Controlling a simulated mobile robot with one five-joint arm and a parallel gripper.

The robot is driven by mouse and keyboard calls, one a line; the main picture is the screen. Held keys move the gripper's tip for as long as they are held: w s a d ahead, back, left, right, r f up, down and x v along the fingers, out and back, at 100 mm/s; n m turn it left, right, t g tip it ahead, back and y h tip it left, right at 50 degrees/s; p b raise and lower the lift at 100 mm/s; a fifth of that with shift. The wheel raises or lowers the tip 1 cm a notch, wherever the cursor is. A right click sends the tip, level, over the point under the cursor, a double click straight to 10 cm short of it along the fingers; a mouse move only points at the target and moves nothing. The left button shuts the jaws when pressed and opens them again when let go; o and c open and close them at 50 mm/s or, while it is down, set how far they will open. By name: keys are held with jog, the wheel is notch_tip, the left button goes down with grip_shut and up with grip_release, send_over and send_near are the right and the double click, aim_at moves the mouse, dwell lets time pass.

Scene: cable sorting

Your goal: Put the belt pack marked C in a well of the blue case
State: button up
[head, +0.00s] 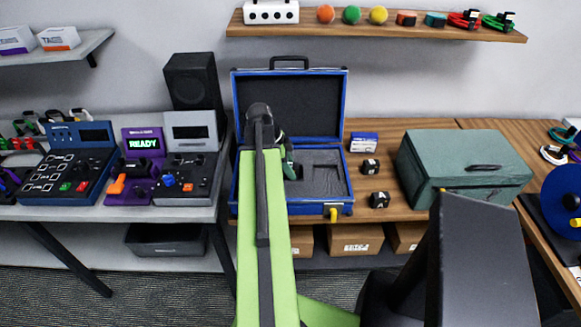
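The blue case (347,130) stands open on the wooden bench, its lid raised at the back and grey foam in its base. One square well (328,181) shows in the right part of the foam. My green arm covers the left part. Two small black packs with pale labels, an upper one (370,169) and a lower one (380,200), stand right of the case; their letters are too small to read. My gripper (291,168) is over the case's foam, mostly hidden behind my arm. I cannot tell whether it is open or holds anything.
A blue and white box (363,142) stands behind the packs. A large green-grey case (465,165) stands to their right. A black speaker (193,82) and control consoles (70,165) are at left. A shelf (400,30) hangs above.

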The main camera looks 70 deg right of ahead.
jog(key=shift+r, duration=0.1)
jog(key=shift+r+p, duration=0.4)
jog(key=shift+p, duration=0.1)
jog(key=p+v, duration=1)
jog(key=v, duration=0.1)
jog(key=shift+w, duration=0.2)
jog(key=shift+r, duration=0.1)
